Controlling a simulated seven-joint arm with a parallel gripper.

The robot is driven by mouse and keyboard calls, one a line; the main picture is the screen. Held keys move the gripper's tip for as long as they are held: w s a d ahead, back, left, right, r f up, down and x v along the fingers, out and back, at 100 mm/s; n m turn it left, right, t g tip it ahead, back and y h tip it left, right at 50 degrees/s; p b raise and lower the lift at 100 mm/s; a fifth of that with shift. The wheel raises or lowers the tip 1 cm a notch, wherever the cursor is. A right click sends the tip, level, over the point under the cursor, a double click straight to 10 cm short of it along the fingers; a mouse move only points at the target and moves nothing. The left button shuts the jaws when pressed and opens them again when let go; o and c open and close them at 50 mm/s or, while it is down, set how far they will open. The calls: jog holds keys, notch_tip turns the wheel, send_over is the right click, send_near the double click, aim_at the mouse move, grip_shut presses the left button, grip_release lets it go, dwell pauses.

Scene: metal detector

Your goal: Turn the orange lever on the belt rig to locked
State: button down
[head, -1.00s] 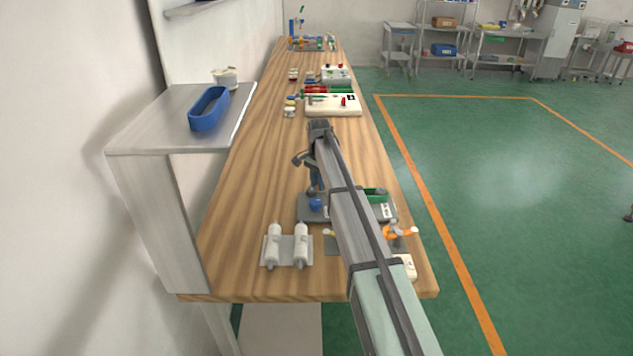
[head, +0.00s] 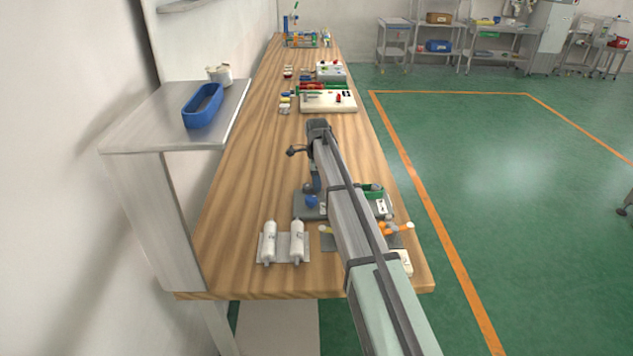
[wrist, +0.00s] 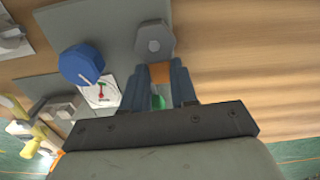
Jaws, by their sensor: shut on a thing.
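The belt rig (head: 301,213) is a grey plate near the front of the bench, partly hidden by my arm in the head view. It carries a blue knob (head: 311,202), which also shows in the wrist view (wrist: 82,63), and a grey hexagonal part (wrist: 154,42). My gripper (wrist: 160,75) points down over the rig, its blue-grey fingers shut on the orange lever (wrist: 160,73). Only a small orange patch of the lever shows between the fingers. A small green patch shows farther down between them. A card with a red and green mark (wrist: 100,92) lies beside the fingers.
Two white cylinders on a plate (head: 283,247) stand front left of the rig. An orange-and-white fitting (head: 398,227) is at its right, beyond my arm. Bare wood lies behind the rig. A shelf with a blue tray (head: 203,105) stands left.

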jog(key=shift+s+m, duration=0.1)
jog(key=shift+m, duration=0.2)
jog(key=c, duration=0.9)
grip_release()
notch_tip(320, 180, up, 14)
jog(key=shift+f, duration=0.1)
